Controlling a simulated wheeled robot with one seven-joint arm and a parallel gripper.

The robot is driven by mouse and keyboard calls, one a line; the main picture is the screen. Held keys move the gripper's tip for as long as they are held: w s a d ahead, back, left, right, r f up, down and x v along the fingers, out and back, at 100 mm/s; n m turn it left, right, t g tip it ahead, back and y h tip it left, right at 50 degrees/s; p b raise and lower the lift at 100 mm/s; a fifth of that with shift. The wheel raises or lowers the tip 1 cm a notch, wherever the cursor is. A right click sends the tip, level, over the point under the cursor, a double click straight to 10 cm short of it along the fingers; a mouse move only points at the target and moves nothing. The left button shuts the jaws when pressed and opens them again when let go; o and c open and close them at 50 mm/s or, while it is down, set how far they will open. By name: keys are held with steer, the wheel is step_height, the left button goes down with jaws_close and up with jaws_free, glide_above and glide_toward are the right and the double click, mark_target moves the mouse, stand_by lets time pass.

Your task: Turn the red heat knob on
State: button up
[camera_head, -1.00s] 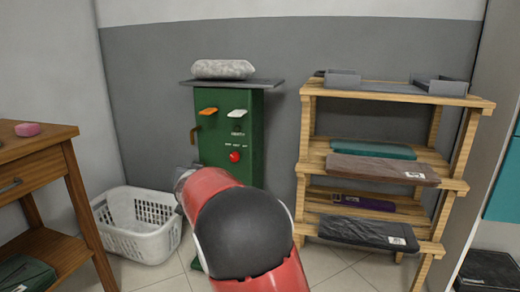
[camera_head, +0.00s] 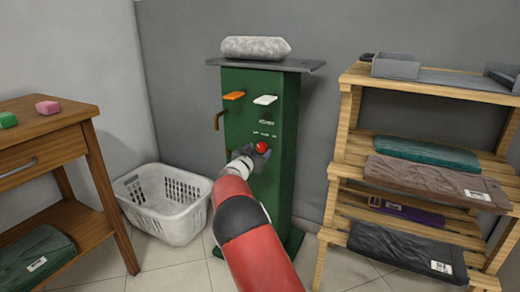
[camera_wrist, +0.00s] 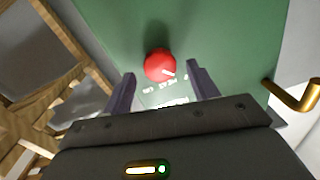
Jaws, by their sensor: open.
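The red heat knob (camera_head: 262,147) is on the front of the green machine (camera_head: 288,165), below an orange lever (camera_head: 234,96) and a white lever (camera_head: 265,100). In the wrist view the red knob (camera_wrist: 160,66) shows a white pointer mark aimed to the lower right, with small lettering below it. My gripper (camera_head: 256,152) is open at the machine's front, close to the knob. In the wrist view its two fingers (camera_wrist: 160,84) point at the panel, one on each side of the knob's line. I cannot tell whether they touch it.
A brass handle (camera_head: 218,121) sticks out at the machine's left side. A grey board (camera_head: 300,65) with a speckled grey cushion (camera_head: 256,48) tops the machine. A white basket (camera_head: 165,215) stands left on the floor. A wooden shelf (camera_head: 345,150) stands right, a wooden table (camera_head: 70,125) far left.

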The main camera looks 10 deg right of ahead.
steer(key=shift+w+d, duration=0.35)
steer(key=shift+w, duration=0.2)
steer(key=c, duration=1)
